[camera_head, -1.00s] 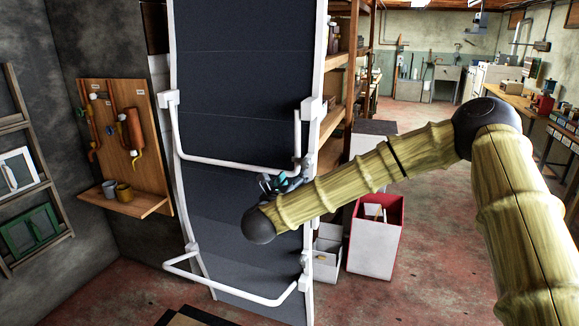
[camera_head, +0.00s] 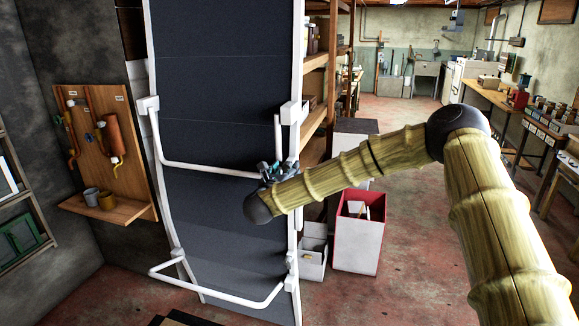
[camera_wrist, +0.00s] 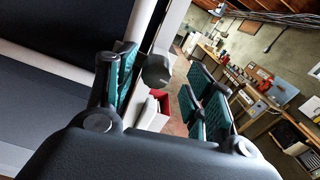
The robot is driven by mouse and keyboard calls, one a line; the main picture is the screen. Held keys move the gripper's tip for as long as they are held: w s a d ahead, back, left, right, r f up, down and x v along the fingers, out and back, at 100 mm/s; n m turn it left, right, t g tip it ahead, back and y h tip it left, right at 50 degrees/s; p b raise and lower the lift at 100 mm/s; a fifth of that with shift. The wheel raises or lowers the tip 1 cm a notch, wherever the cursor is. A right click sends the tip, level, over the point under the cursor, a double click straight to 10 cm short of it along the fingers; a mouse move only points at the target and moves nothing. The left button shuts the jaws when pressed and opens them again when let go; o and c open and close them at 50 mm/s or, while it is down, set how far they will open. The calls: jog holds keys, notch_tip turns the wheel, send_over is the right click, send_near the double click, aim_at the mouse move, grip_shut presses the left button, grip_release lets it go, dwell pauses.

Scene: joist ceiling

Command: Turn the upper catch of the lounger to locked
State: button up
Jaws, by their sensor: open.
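The lounger (camera_head: 215,130) stands upright, with dark fabric and a white tubular frame. My gripper (camera_head: 274,171) is at its right rail, level with the upper white bar. In the wrist view my gripper (camera_wrist: 160,88) is open, with teal finger pads apart. A dark grey knob, which looks like the upper catch (camera_wrist: 156,70), shows between the fingers beside the white rail, nearer the left finger. I cannot tell whether they touch. In the head view my gripper mostly hides this catch, and its setting cannot be read. The lower catch (camera_head: 290,259) is on the same rail further down.
A red-and-white bin (camera_head: 359,240) and a white box (camera_head: 312,258) stand on the floor right of the lounger. Wooden shelving (camera_head: 318,75) is behind it. A wooden pegboard (camera_head: 103,140) with a cup shelf hangs at left. Open floor lies to the right.

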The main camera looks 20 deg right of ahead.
jog(key=shift+w+d, duration=0.3)
jog(key=shift+w, duration=0.05)
jog(key=shift+w+a, duration=0.15)
jog(key=shift+a, duration=0.05)
jog(key=shift+d, duration=0.1)
jog(key=c, duration=1)
jog(key=shift+f+n+b, duration=0.15)
jog(key=shift+n+b, duration=0.25)
jog(key=shift+b, duration=0.55)
